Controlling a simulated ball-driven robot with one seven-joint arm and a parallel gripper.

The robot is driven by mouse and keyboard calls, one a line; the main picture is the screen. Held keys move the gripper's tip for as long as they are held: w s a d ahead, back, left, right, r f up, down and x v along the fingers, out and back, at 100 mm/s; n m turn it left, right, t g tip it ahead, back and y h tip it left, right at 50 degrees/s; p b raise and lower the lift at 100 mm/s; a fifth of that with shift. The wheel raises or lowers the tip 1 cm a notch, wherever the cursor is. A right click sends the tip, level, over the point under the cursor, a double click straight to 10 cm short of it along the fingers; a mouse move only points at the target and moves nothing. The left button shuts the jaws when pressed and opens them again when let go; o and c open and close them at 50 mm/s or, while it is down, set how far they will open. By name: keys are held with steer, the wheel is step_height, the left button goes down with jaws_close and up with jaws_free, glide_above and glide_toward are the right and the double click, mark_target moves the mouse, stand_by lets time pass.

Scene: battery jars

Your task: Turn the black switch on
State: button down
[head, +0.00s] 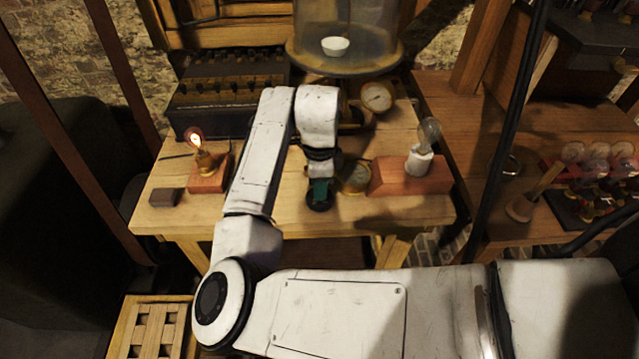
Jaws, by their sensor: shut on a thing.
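My gripper (320,190) points down at the front middle of the wooden table. It is at a small dark round thing (320,207), which looks like the black switch, and is shut on it. The fingers and most of the switch are hidden by the wrist, so I cannot tell the switch's position. Another bulb (429,132) in a white holder on a red-brown block (390,178) at the right is unlit.
A small dark block (166,197) lies at the table's left front. A brass-rimmed dial (355,176) is close right of my gripper. A gauge (377,97), a glass bell jar (350,35) and a dark battery box (225,95) stand behind. The table's front edge (330,226) is near.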

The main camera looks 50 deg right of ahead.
stand_by(0.4)
steer(key=c, duration=0.8)
jaws_free()
steer(key=shift+r, duration=0.1)
step_height(320, 180, up, 11)
steer(key=shift+f, duration=0.15)
